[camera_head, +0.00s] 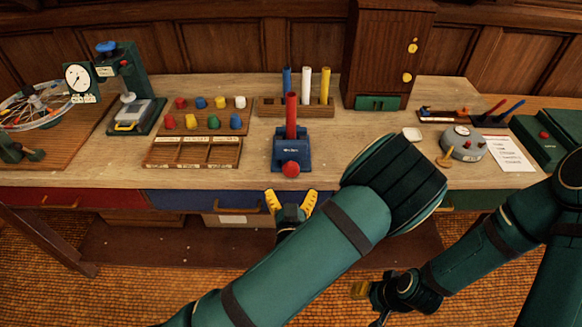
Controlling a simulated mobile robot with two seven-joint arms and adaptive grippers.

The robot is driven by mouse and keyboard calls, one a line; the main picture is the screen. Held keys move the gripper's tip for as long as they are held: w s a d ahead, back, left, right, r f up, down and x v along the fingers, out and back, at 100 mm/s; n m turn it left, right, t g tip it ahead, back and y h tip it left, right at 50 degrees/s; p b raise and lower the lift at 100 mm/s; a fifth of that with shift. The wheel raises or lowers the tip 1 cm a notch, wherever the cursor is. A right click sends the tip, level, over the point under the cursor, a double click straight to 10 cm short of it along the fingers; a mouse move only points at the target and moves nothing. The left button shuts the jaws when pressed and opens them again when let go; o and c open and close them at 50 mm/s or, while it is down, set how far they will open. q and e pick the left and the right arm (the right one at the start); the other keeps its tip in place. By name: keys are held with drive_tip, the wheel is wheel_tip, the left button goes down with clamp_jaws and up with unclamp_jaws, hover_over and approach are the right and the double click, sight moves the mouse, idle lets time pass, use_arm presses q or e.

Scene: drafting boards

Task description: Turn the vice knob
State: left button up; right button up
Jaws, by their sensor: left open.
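A small blue vice (291,151) stands upright near the front edge of the bench, in the middle of the head view. A round red vice knob (291,169) sits on its front side, facing me. A red rod (291,112) stands up from the top of the vice. My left gripper (290,200) has yellow fingers spread apart and is empty. It is just in front of the bench edge, below the knob in the picture and not touching it. My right gripper (361,289) is low at the lower right, away from the vice; its fingers are unclear.
A tray with labelled compartments (194,152) and several coloured caps lie left of the vice. A wooden rack (267,108) with coloured cylinders stands behind it. A grey round device (463,144) is at right.

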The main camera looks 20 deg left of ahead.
sight(291, 172)
use_arm(q)
drive_tip(key=x, duration=0.9)
drive_tip(key=shift+w+f, duration=0.1)
drive_tip(key=shift+w, duration=0.05)
drive_tip(key=c, duration=1.2)
